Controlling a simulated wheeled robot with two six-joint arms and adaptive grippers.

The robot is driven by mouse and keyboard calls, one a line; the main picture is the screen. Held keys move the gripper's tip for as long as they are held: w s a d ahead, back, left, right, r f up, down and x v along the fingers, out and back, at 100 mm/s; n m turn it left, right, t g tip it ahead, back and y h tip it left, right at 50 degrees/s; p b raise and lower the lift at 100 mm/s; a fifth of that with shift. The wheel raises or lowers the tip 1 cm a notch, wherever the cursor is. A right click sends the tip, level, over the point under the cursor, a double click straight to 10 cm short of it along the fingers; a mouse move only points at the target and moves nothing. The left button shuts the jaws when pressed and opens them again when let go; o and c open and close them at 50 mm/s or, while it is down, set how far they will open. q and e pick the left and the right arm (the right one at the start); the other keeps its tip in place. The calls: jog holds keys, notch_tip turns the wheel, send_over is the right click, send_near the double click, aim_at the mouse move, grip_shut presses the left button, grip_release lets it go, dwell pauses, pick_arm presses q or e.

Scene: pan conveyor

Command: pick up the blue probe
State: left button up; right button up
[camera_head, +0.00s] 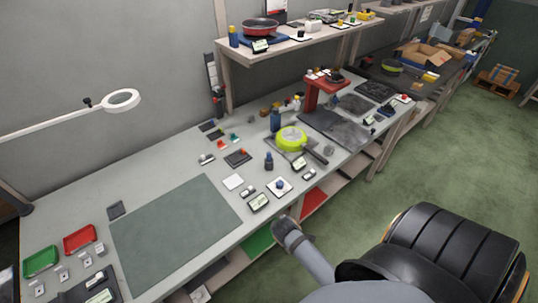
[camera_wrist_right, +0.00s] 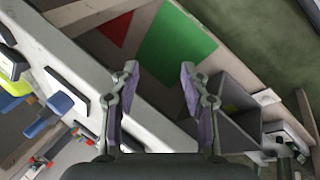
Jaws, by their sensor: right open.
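A small blue piece (camera_head: 280,184) stands on a white square plate on the bench; it looks like the blue probe, though it is too small to be sure. In the right wrist view a blue piece (camera_wrist_right: 60,103) shows at the left beside a dark-edged plate (camera_wrist_right: 68,88). My right gripper (camera_wrist_right: 159,72) is open with nothing between its fingers. It is at the bench's front edge, apart from the blue piece. In the head view my right arm reaches in from the lower right, and its fingers are not clear. My left gripper is not in view.
A small display unit (camera_head: 259,202) sits in front of the plate. A green mat (camera_head: 175,235) lies to the left. Green (camera_wrist_right: 178,45) and red panels show below the bench edge.

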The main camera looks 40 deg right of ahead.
aim_at(269, 155)
jog(key=w+d+r+n+t+h, duration=0.1)
jog(key=w+r+n, duration=0.3)
jog(key=w+d+r+n+t+h+p, duration=0.1)
jog(key=w+d+r+n+h, duration=0.1)
jog(key=w+r+n, duration=0.1)
jog(key=w+d+r+n+t+h, duration=0.1)
jog(key=w+d+r+n, duration=0.1)
jog(key=w+r+n, duration=0.2)
jog(key=shift+w+r+n+t, duration=0.35)
jog(key=shift+r+n, duration=0.1)
jog(key=shift+n, duration=0.25)
jog(key=w+d+n, duration=0.1)
jog(key=w+n, duration=0.1)
jog(key=w, duration=0.1)
jog(key=w+d+n+t+h, duration=0.1)
jog(key=w+n, duration=0.2)
jog(key=w+d+n+t+p, duration=0.1)
jog(key=w+n, duration=0.2)
jog(key=w, duration=0.1)
jog(key=shift+d+r, duration=0.15)
jog(key=shift+r, duration=0.25)
jog(key=x, duration=0.4)
jog(key=shift+w+d+f, duration=0.2)
jog(key=shift+d, duration=0.1)
jog(key=shift+s+a+r, duration=0.1)
jog(key=shift+c, duration=0.3)
jog(key=shift+h, duration=0.3)
jog(key=shift+c, duration=1.2)
grip_shut()
